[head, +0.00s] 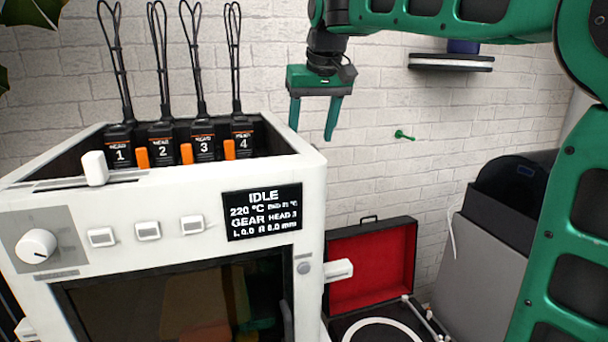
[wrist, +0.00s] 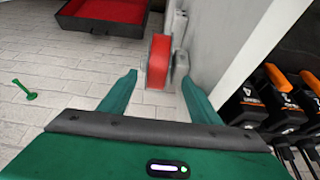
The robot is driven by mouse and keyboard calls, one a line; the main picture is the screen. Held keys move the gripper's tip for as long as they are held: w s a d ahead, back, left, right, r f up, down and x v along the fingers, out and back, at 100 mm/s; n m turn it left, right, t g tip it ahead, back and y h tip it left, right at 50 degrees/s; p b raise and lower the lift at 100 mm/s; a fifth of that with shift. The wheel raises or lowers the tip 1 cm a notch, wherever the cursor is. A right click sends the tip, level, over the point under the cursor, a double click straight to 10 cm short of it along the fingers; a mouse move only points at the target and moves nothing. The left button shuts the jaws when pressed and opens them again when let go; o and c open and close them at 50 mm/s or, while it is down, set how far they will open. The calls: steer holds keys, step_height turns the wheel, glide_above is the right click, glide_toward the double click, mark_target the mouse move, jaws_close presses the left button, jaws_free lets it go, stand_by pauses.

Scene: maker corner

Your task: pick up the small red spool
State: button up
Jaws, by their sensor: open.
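The red spool (wrist: 158,62) shows in the wrist view beside the white printer's side wall, next to a grey bracket (wrist: 181,65). Its lower edge lies between my fingertips in the picture, and it stands beyond them, apart from both. I do not see it in the head view, where the printer may hide it. My gripper (head: 312,132) is open and empty, pointing down beside the printer's back right corner, in front of the brick wall. Its fingers (wrist: 159,84) also show spread apart in the wrist view.
The white printer (head: 150,200) with several cabled heads fills the left. An open red-lined case (head: 372,262) lies low at its right. A green peg (head: 404,135) and a small shelf (head: 450,62) are on the wall. A grey cabinet (head: 485,270) stands right.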

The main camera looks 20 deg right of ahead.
steer(key=shift+d+x, duration=0.2)
steer(key=shift+x, duration=2.15)
jaws_close()
